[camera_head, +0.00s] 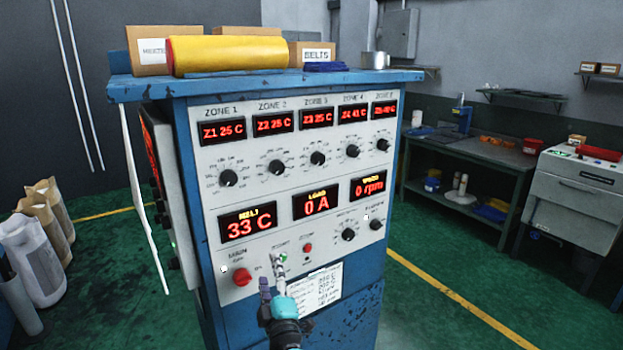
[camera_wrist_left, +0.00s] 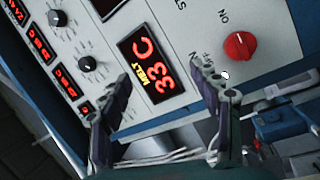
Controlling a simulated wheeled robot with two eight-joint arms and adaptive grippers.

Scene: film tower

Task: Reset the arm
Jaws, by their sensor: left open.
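My left gripper (camera_head: 273,276) is in front of the lower part of a blue and white control cabinet (camera_head: 217,170), right of the red MAIN knob (camera_head: 242,277) and below the START button area. In the left wrist view the left gripper (camera_wrist_left: 160,78) has its two fingers spread apart with nothing between them. The panel is beyond the fingers, with the red knob (camera_wrist_left: 238,46) right of them and the MELT display (camera_wrist_left: 152,66) reading 33 C between them. I cannot tell whether a finger touches the panel. My right gripper is not in view.
A yellow roll (camera_head: 227,53) and cardboard boxes lie on the cabinet top. A workbench (camera_head: 455,150) and a grey machine (camera_head: 575,190) stand at right. Green floor (camera_head: 440,260) is open between the cabinet and the bench.

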